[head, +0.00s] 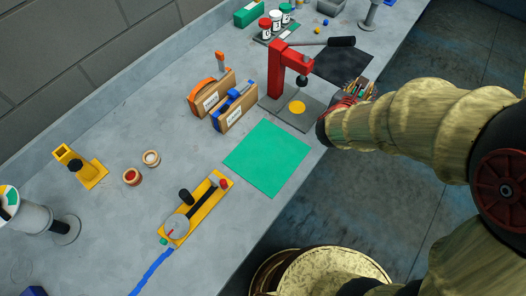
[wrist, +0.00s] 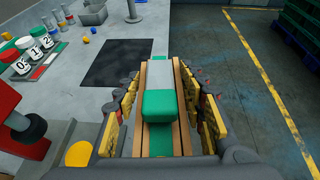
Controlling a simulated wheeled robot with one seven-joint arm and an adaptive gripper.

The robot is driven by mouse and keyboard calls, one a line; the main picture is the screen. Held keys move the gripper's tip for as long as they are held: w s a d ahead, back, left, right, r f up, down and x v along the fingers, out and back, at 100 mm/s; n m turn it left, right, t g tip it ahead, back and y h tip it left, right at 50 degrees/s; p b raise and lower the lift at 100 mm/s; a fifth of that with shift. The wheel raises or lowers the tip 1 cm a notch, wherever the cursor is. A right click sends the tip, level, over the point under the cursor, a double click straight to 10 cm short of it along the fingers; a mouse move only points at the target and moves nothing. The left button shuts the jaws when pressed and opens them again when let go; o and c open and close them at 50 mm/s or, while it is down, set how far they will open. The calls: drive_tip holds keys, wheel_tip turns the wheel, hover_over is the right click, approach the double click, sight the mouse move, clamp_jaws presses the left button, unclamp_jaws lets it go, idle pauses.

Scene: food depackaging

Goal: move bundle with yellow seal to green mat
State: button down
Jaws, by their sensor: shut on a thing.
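My gripper (head: 349,97) is shut on a bundle (head: 362,87) near the right edge of the bench, beside the black mat. In the wrist view the bundle (wrist: 158,104) lies between the two fingers, with light wooden strips along its sides and a green and pale grey block on top. I cannot make out a yellow seal on it. The green mat (head: 268,158) lies flat and bare on the bench, left of and nearer than my gripper in the head view. The mat is outside the wrist view.
A red press (head: 276,73) with a yellow disc (head: 297,107) on its base stands between the black mat (head: 343,65) and the green mat. Orange and blue tools on wooden blocks (head: 235,115) stand behind the green mat. A yellow fixture (head: 196,212) lies in front.

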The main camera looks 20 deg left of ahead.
drive_tip(key=s+a+r, duration=0.6)
drive_tip(key=s+a, duration=0.3)
drive_tip(key=s, duration=0.3)
drive_tip(key=s+a, duration=0.2)
drive_tip(key=s, duration=1.1)
drive_tip(key=shift+m+h, duration=0.4)
drive_tip(key=w+a+f+b, duration=0.2)
drive_tip(key=w+a+f, duration=0.1)
drive_tip(key=f, duration=0.1)
drive_tip(key=w+a+f+b, duration=0.2)
drive_tip(key=w+a+f, duration=0.1)
drive_tip(key=a+f, duration=0.1)
drive_tip(key=w+a+f+b, duration=0.2)
drive_tip(key=w+a+f, duration=0.1)
drive_tip(key=f, duration=0.3)
drive_tip(key=shift+w+a+b, duration=0.15)
drive_tip(key=shift+a+b, duration=0.05)
drive_tip(key=shift+b, duration=0.2)
drive_tip(key=shift+r, duration=0.15)
